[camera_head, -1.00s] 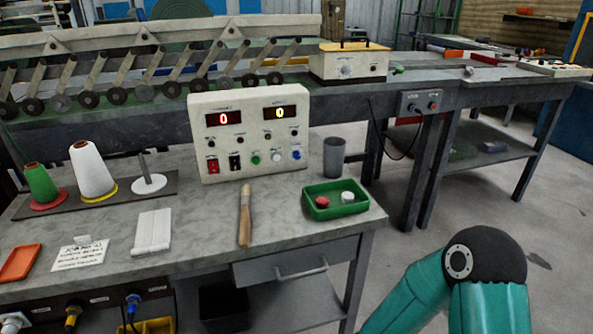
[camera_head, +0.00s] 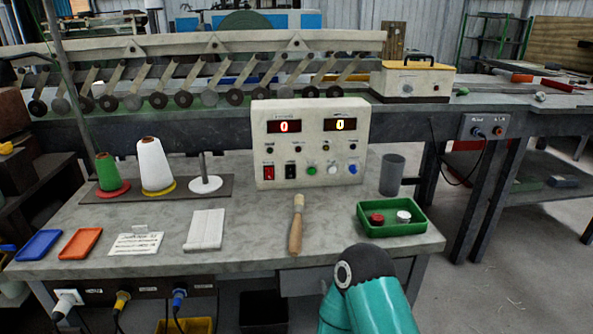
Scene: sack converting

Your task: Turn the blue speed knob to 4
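The blue speed knob (camera_head: 353,169) is at the lower right of the cream control box (camera_head: 310,143), which stands upright at the back of the grey workbench (camera_head: 120,225). The box has two lit displays, a red one (camera_head: 284,127) and a yellow one (camera_head: 340,124), each reading 0. The knob's pointer is too small to read. Neither gripper shows in the head view.
A green tray (camera_head: 391,230) with a red and a white piece and a grey cup (camera_head: 392,175) stand to the right. Thread cones (camera_head: 155,168) stand left. The bench directly before the knob is mostly clear.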

